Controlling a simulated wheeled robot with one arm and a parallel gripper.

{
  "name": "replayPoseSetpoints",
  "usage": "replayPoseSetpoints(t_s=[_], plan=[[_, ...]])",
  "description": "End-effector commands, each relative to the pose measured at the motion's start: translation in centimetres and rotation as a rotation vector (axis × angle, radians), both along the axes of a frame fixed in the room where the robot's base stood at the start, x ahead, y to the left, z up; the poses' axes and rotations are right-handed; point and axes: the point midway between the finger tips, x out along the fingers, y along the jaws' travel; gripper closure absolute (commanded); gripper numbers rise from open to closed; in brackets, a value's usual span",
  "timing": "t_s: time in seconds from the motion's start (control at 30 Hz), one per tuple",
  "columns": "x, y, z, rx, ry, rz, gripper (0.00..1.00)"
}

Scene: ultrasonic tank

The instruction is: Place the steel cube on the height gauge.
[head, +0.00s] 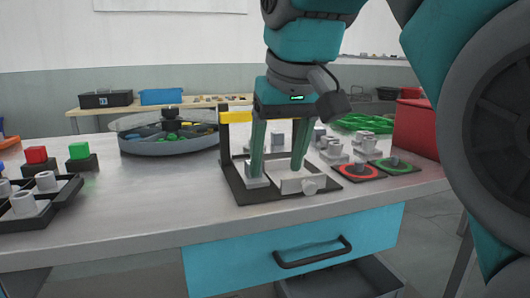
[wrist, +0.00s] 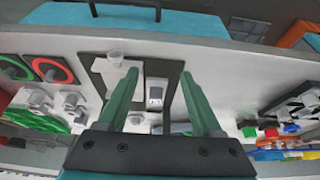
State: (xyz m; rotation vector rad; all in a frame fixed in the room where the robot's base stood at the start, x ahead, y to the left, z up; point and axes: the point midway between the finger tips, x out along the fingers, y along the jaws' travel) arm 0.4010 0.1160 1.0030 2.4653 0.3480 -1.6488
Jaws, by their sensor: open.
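The black-based frame with a yellow top bar, which looks like the height gauge (head: 224,170), stands near the table's front edge. Its dark base plate (wrist: 92,72) also shows in the wrist view. A small grey block (head: 257,182), perhaps the steel cube, is on the left part of that base. In the wrist view, a pale block with a darker square face (wrist: 156,92) lies between my fingers. I cannot tell whether it is one piece or a cube on a pad. My gripper (head: 276,172) is open, fingers down over the base; it also shows in the wrist view (wrist: 159,74).
A white block with a round knob (head: 297,183) sits on the base beside the grey block. Red and green ringed pads (head: 358,172) and several grey parts are on the right. A round tray (head: 165,145) and black trays (head: 60,203) are left. Clear tabletop lies between them.

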Motion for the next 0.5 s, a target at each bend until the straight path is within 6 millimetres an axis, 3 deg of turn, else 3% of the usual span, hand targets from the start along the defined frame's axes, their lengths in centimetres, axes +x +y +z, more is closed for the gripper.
replayPoseSetpoints(t_s=[0.3,0.5], plan=[[-1.0,-0.5,-0.3,-0.001,0.004,-0.004,0.33],[-1.2,-1.9,-4.0,-0.017,0.065,-0.037,0.33]])
